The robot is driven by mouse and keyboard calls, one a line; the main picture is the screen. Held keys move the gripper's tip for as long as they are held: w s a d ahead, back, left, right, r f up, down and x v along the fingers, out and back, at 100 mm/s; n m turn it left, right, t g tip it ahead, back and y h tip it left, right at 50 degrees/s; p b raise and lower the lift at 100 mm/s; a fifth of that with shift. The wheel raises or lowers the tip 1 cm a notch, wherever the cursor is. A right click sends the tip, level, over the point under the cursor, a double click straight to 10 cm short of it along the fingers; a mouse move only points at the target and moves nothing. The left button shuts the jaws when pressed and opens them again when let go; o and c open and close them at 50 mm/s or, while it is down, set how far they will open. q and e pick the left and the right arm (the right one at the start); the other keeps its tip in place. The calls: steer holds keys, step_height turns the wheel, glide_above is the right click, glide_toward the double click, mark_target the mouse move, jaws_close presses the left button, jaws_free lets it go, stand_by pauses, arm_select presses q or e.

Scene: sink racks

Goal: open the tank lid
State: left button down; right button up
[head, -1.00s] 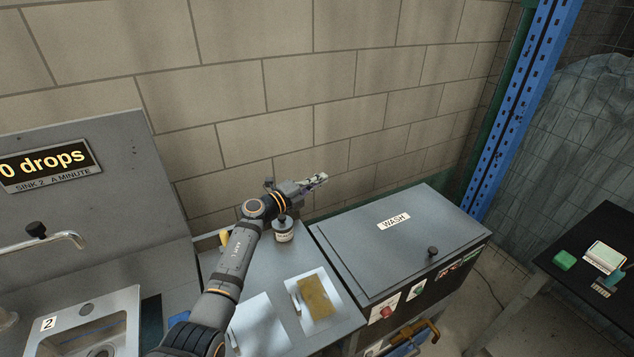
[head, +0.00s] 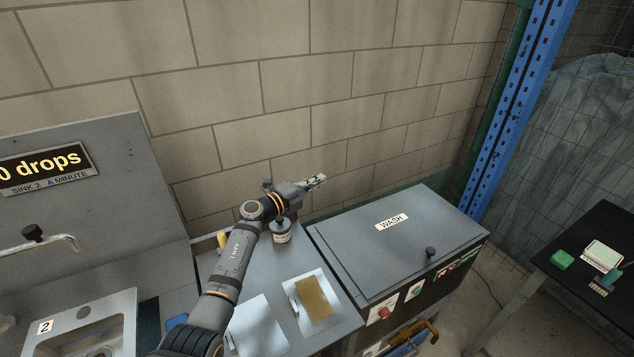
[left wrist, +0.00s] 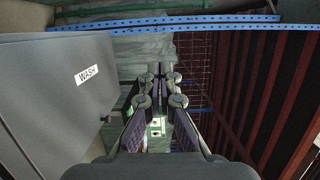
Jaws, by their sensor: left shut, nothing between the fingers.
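The tank is a dark box with a flat grey lid (head: 372,254) labelled WASH, right of centre in the head view. The lid lies shut, with a black knob (head: 430,251) near its front right. The lid also shows at the left of the left wrist view (left wrist: 50,95). My left gripper (head: 318,181) is above the counter's back, left of the tank and near the wall, pointing right. It is shut, empty and apart from the lid. My right gripper is not in view.
A small labelled jar (head: 281,232) stands under my left wrist. A tray with a yellow-brown pad (head: 313,297) lies on the counter. A sink (head: 88,325) is at left. A blue upright (head: 507,110) stands behind the tank's right. A black table (head: 600,262) is at far right.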

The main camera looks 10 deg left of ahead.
arm_select(q)
steer(key=v, duration=1.2)
steer(key=shift+f, duration=0.1)
